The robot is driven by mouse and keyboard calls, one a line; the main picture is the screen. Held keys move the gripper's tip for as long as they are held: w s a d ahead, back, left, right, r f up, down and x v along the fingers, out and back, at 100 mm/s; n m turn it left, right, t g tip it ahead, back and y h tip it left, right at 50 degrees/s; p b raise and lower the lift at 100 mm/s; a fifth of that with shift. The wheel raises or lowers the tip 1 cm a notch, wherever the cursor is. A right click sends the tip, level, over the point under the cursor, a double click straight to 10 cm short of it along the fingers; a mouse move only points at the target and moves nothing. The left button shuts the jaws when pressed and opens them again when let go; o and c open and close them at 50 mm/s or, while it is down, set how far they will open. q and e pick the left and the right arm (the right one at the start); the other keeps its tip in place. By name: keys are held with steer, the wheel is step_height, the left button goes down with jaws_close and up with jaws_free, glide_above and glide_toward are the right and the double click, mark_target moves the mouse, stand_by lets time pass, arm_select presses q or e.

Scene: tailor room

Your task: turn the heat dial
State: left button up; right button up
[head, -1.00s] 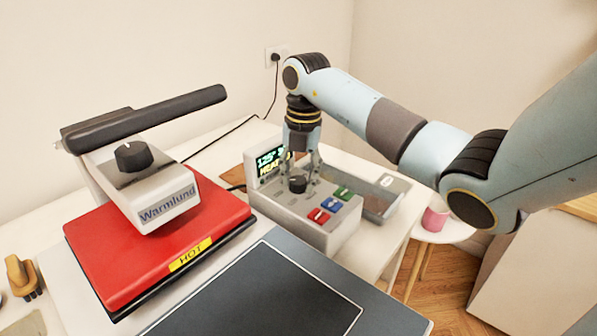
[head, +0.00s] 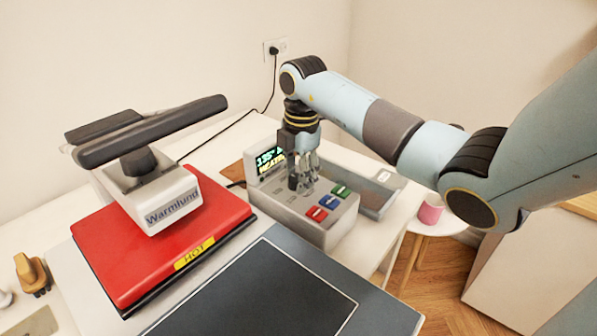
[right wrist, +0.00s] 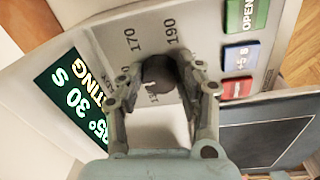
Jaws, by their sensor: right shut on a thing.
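The heat dial is a dark round knob on the grey control box (head: 325,233). It shows in the right wrist view (right wrist: 158,74), beside printed numbers such as 170 and 190. My right gripper (head: 302,180) points down over the box, its fingers shut around the dial, which they largely hide in the head view. In the right wrist view the two fingers (right wrist: 165,72) sit on either side of the knob. The lit display (head: 270,160) reads about 135° with heating text; the wrist view shows 30 S on it (right wrist: 75,92). My left gripper is out of view.
Green, blue and red buttons (head: 329,201) lie close beside the dial. The heat press with a red plate (head: 110,255) marked HOT and a black handle (head: 170,125) stands to the left. A pink mug (head: 431,210) stands on a side table.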

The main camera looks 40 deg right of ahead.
steer(key=shift+r, duration=0.1)
stand_by(0.4)
steer(key=o, duration=1.1)
steer(key=shift+o, duration=0.2)
step_height(320, 180, up, 12)
steer(key=shift+s, duration=0.3)
